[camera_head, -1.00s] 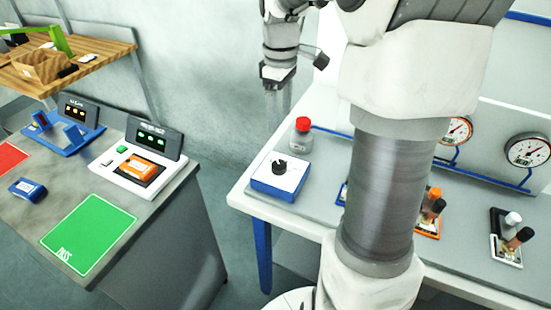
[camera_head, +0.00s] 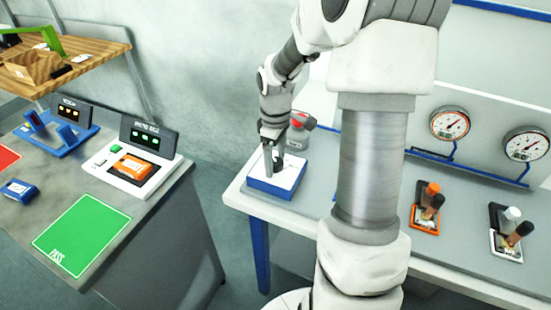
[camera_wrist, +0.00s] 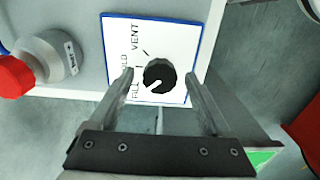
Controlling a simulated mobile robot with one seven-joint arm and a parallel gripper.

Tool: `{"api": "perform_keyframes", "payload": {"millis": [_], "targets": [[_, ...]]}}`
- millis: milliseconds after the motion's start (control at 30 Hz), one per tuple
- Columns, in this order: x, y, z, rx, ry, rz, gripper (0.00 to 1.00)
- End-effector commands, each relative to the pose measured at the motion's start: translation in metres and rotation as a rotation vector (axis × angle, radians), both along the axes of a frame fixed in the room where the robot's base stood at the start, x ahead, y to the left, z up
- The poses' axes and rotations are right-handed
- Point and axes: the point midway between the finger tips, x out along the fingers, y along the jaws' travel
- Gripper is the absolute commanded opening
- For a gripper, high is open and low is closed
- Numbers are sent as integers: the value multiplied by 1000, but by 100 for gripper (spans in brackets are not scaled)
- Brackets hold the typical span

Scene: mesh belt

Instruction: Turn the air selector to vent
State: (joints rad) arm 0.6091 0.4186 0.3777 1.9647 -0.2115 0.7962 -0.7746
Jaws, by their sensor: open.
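The air selector is a blue box with a white top (camera_head: 262,184) at the left end of the grey bench. In the wrist view its white plate (camera_wrist: 118,35) carries the words FILL, HOLD and VENT. Its round black knob (camera_wrist: 160,72) has a white pointer mark aimed at the lower left, toward FILL. VENT is at the plate's upper side in that view. My gripper (camera_wrist: 160,80) is open, with one finger on each side of the knob and visible gaps. In the head view my gripper (camera_head: 271,162) is over the box and hides the knob.
A grey bottle with a red cap (camera_head: 299,132) stands just behind the selector; it also shows in the wrist view (camera_wrist: 45,60). Gauges (camera_head: 449,123) and small vial holders (camera_head: 425,218) are farther right. A separate bench with a green PASS mat (camera_head: 82,234) is left.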

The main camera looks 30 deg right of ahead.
Motion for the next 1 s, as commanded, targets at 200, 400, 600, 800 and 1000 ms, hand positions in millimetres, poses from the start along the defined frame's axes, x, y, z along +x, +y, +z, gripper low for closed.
{"api": "perform_keyframes", "payload": {"millis": [200, 400, 600, 800, 1000], "targets": [[0, 0, 0, 0, 0, 0, 75], [0, 0, 0, 0, 0, 0, 39], [0, 0, 0, 0, 0, 0, 3], [0, 0, 0, 0, 0, -7, 0], [0, 0, 0, -1, -1, -62, 0]]}}
